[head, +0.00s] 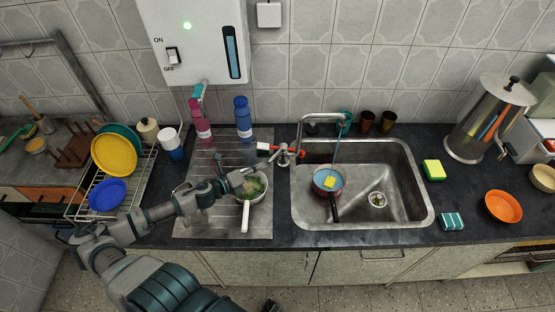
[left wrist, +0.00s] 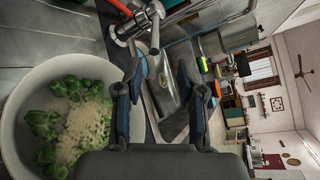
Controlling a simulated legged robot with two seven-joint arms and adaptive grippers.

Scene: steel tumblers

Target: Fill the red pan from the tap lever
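The red pan (head: 317,187) sits in the steel sink under the spout, its dark handle toward the front. Its inside looks light blue, with a yellow piece in it. A thin blue line runs from near the spout down to the pan; I cannot tell if it is water or a tool handle. The tap lever (head: 283,155) is at the sink's left edge; the tap also shows at the top of the left wrist view (left wrist: 138,24). My left gripper (head: 250,181) is open and empty above the white-handled pan, left of the lever and apart from it. My right gripper is not visible.
The white-handled pan (head: 246,216) with green food stands on the drainboard (head: 205,225). Pink (head: 201,125) and blue (head: 243,122) bottles stand behind it. A red-and-white object (head: 291,149) lies beside the tap. A dish rack (head: 84,203) is left. Sponges and an orange bowl (head: 503,206) are right.

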